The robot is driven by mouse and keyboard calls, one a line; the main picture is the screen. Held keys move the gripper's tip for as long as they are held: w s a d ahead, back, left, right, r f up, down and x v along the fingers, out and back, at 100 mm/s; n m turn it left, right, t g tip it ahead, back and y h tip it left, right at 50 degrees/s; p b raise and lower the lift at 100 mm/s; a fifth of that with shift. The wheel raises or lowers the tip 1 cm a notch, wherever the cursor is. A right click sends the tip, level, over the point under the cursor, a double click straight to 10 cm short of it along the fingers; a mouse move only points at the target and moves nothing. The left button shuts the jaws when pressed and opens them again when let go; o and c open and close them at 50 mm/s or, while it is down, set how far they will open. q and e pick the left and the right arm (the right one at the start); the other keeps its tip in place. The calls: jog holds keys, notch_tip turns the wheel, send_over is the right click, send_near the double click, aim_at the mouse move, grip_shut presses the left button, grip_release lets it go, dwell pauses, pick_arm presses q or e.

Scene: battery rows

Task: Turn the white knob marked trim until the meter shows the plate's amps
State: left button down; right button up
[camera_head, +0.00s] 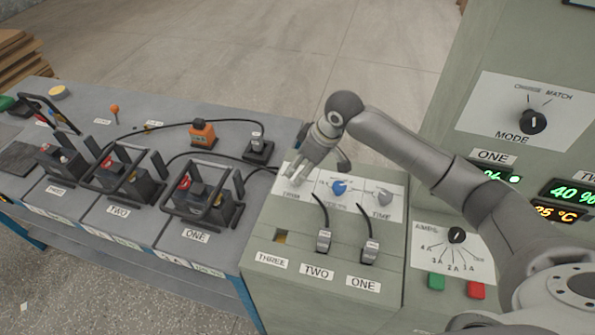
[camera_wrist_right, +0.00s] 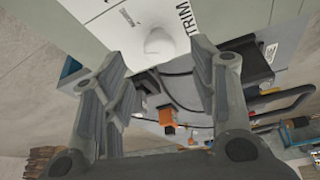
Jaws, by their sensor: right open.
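My right gripper (camera_head: 295,178) is over the "TRIM" label (camera_head: 291,194) at the left end of the white panel strip, its fingers pointing down. In the head view it hides the white trim knob. In the right wrist view the white knob (camera_wrist_right: 160,42) shows just beyond and between the two open fingertips (camera_wrist_right: 163,65), with the "TRIM" print beside it. I cannot tell whether a finger touches it. The dial marked "AMPS" (camera_head: 457,235) has a scale from 4 A to 1 A. No meter or plate reading in amps can be made out. My left gripper is not in view.
A blue knob (camera_head: 339,187) and a grey "TIME" knob (camera_head: 383,199) sit close to the right of the gripper. Battery trays (camera_head: 200,200) and an orange-capped device (camera_head: 203,134) are on the left bench.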

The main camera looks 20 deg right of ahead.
jog(key=v, duration=0.7)
jog(key=shift+s, duration=0.1)
